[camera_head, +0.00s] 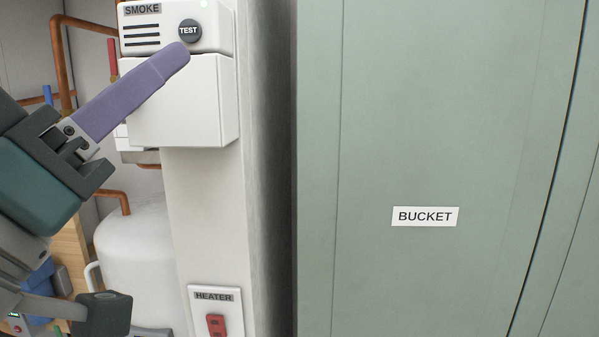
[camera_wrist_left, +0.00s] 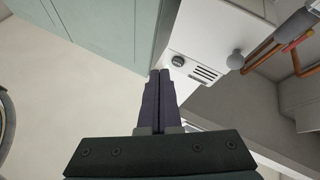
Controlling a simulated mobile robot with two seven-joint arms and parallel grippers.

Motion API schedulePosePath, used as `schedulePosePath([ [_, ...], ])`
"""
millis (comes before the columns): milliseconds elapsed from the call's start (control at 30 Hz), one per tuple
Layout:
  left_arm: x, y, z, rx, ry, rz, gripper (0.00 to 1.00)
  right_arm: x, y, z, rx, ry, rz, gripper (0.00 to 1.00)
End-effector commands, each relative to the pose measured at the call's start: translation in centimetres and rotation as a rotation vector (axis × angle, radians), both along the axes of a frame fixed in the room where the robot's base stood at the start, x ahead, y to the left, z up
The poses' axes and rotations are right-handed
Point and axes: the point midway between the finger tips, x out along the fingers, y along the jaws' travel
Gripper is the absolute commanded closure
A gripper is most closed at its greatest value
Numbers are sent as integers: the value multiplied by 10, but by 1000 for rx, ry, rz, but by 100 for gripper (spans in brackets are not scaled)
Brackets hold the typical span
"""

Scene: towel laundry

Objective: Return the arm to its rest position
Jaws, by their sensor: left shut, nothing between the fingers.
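My left gripper (camera_head: 183,52) comes in from the left in the head view. Its purple fingers are pressed together with nothing between them. The fingertips overlap the lower edge of the round dark TEST button (camera_head: 188,31) on the white SMOKE unit (camera_head: 213,28). I cannot tell from this view whether they touch it. In the left wrist view the shut fingers (camera_wrist_left: 160,75) point toward the white unit (camera_wrist_left: 215,45), and the dark button (camera_wrist_left: 178,61) shows just right of the tips, seemingly apart from them. My right gripper is in neither view.
A white box (camera_head: 190,105) sits below the unit on a pale post (camera_head: 205,220). A HEATER plate with a red switch (camera_head: 216,325) is lower down. A green cabinet door labelled BUCKET (camera_head: 425,216) fills the right. Copper pipes (camera_head: 60,60) and a white tank (camera_head: 145,255) stand behind my left arm.

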Motion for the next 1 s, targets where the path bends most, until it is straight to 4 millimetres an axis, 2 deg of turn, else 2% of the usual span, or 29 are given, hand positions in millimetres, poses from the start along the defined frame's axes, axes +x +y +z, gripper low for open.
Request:
schedulePosePath([
  [33, 3, -2, -12, 55, 107, 14, 100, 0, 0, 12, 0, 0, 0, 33],
  [133, 3, -1, -59, 200, 373, 44, 100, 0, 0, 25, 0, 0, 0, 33],
  [233, -15, 7, -111, 351, 658, 66, 100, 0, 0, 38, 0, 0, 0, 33],
  [300, -39, 18, -145, 452, 858, 73, 100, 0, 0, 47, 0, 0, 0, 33],
  [367, -65, 29, -169, 532, 1023, 75, 100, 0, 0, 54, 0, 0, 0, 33],
  [400, -84, 37, -183, 579, 1128, 74, 100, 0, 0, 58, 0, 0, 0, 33],
  [467, -113, 48, -199, 642, 1271, 68, 100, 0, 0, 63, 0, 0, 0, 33],
  [500, -132, 54, -206, 676, 1353, 65, 100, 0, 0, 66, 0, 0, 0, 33],
  [600, -169, 66, -216, 739, 1513, 51, 100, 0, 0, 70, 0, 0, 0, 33],
  [700, -191, 73, -221, 771, 1604, 42, 100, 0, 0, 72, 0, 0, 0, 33],
  [767, -196, 75, -222, 779, 1625, 39, 100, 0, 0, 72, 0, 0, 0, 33],
  [1000, -196, 75, -222, 779, 1625, 39, 100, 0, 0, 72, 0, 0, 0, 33],
])
